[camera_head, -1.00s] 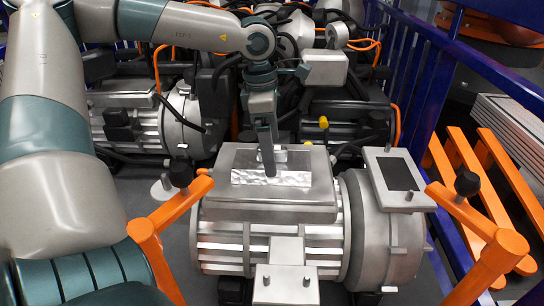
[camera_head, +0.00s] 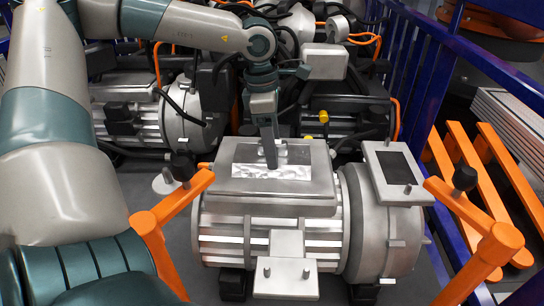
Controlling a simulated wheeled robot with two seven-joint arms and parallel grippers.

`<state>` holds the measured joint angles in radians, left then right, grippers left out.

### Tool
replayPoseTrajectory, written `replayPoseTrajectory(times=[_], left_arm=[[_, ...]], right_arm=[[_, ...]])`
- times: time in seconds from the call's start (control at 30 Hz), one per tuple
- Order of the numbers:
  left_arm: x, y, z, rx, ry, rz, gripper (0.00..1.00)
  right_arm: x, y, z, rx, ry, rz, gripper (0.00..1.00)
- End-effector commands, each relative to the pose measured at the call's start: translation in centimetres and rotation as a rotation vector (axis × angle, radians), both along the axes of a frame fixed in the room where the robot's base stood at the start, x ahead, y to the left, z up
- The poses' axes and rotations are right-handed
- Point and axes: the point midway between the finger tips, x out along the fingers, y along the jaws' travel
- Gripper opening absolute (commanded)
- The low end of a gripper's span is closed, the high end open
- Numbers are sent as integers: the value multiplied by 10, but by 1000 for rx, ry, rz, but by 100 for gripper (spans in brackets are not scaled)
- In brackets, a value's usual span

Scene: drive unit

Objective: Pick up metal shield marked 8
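A flat metal plate (camera_head: 293,172) with a bright, shiny front strip and a darker rear part lies on top of the grey box of the drive unit (camera_head: 318,185). I cannot read a number 8 on it or on any other part. My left gripper (camera_head: 271,164) points down over the middle of this plate, its tip at or just above the surface. The fingers are seen edge-on as one dark bar, so their opening and any contact are unclear. They hide a part of the plate. My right gripper is out of view.
Orange posts with black knobs stand left (camera_head: 158,230) and right (camera_head: 480,225) of the drive unit. A grey box with a dark panel (camera_head: 396,171) sits at its right end. Blue railing (camera_head: 450,75) runs along the right. Motors and cables crowd the back.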

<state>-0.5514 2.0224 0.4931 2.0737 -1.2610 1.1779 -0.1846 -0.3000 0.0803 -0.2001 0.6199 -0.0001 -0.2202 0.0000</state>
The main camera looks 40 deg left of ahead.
Motion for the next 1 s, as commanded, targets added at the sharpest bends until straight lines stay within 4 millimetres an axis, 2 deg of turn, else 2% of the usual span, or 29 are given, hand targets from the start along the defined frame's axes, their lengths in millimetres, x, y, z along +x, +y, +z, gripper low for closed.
replayPoseTrajectory(times=[0.4,0.63,0.67,0.73,0.93,1.0], left_arm=[[-4,0,-6,-2,15,0,38],[-4,0,-2,-2,17,0,37],[-4,0,0,-2,16,0,31],[-4,0,5,0,14,1,0],[-2,0,32,0,6,0,0],[-1,-12,39,4,8,-3,0]], right_arm=[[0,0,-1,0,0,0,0],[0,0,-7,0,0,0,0],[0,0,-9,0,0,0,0],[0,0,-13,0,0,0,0],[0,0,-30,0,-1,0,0],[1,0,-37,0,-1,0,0]])
